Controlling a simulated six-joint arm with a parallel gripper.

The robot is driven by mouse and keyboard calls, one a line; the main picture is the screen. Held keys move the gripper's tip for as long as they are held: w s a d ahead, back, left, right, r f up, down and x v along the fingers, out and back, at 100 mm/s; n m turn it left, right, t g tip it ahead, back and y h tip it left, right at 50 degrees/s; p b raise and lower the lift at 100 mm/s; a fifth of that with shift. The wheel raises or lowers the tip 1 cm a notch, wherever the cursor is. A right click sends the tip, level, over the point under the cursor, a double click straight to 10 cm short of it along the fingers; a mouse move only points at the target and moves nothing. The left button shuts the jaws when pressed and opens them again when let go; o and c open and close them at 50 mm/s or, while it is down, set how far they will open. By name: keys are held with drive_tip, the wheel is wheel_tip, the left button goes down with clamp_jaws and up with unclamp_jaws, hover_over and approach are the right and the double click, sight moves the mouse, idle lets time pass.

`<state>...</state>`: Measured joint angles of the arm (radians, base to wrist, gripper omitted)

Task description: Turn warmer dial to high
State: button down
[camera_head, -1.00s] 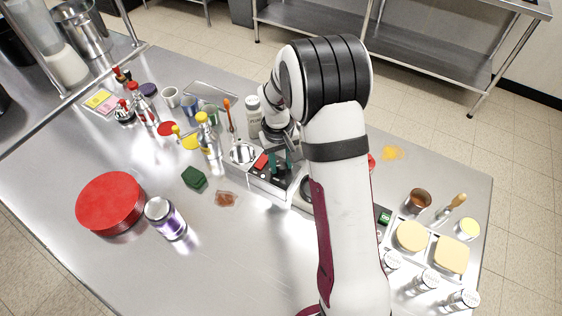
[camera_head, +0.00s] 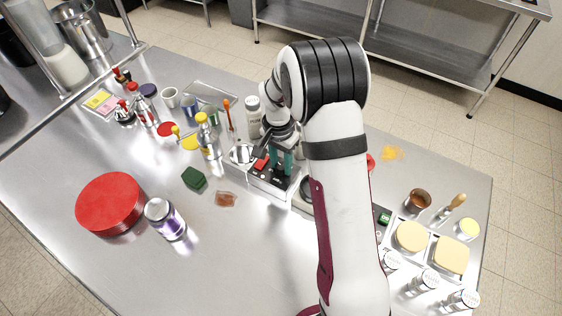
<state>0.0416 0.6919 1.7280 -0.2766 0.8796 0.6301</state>
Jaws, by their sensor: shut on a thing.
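The warmer (camera_head: 256,181) is a low metal unit with a black front panel near the middle of the steel table. A red switch (camera_head: 262,162) shows on it, just left of my gripper. My gripper (camera_head: 281,166) points down at the black panel with its teal fingers. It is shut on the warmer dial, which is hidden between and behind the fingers. The dial's pointer and markings are too small or covered to read.
A round metal lid (camera_head: 242,153) with an orange-handled utensil (camera_head: 228,115) stands left of the gripper. A white shaker (camera_head: 253,115) stands close behind.

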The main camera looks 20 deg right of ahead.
drive_tip(key=m, duration=0.4)
drive_tip(key=shift+m, duration=0.3)
drive_tip(key=m, duration=0.5)
drive_tip(key=shift+s+y, duration=0.1)
drive_tip(key=shift+y, duration=0.2)
drive_tip(key=m, duration=0.5)
drive_tip(key=shift+m, duration=2.7)
drive_tip(key=c, duration=0.5)
unclamp_jaws()
drive_tip(key=shift+d, duration=0.1)
